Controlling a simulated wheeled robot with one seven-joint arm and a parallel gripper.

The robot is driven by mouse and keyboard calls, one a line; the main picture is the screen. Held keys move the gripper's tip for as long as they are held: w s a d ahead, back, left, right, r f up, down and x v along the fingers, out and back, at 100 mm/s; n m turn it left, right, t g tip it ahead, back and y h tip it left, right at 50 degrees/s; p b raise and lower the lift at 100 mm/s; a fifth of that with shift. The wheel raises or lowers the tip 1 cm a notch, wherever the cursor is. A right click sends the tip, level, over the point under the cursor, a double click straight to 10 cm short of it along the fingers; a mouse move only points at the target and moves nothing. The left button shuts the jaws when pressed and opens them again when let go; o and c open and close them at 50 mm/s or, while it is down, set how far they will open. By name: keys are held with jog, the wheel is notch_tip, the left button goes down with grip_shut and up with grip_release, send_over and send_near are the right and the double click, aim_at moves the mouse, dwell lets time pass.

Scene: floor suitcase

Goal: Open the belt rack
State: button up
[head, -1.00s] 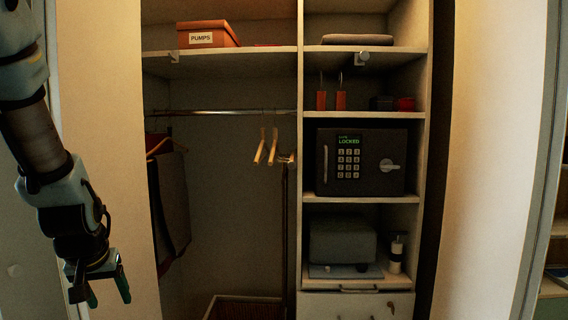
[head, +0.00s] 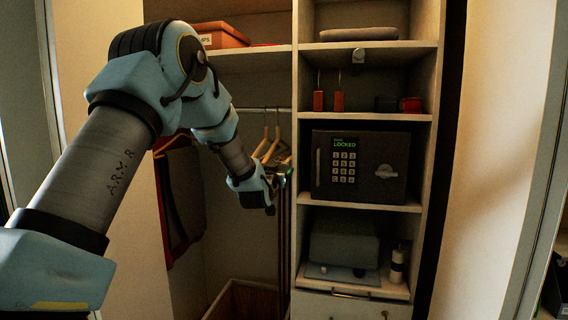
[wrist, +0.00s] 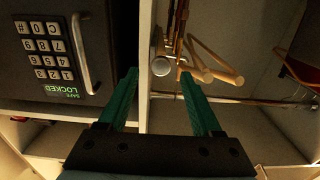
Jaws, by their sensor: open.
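The belt rack (wrist: 161,66) shows its round metal end in the wrist view, beside the cabinet's upright divider, with brown belts (wrist: 177,22) hanging at it. My gripper (wrist: 159,76) is open, its two green fingers on either side of that round end. I cannot tell whether they touch it. In the head view my gripper (head: 279,180) is inside the closet at the divider, below the hangers, and mostly hides the rack. The belts (head: 283,235) hang below it.
Wooden hangers (head: 268,146) hang from the rail (head: 258,109) close to my gripper. The locked safe (head: 360,165) is just right of the divider (head: 295,215). A dark garment (head: 183,195) hangs at the left. A basket (head: 240,300) stands on the closet floor.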

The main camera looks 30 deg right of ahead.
aim_at(283, 167)
jog(key=shift+p+x, duration=1)
jog(key=shift+x, duration=1.8)
jog(key=shift+c, duration=0.3)
grip_shut()
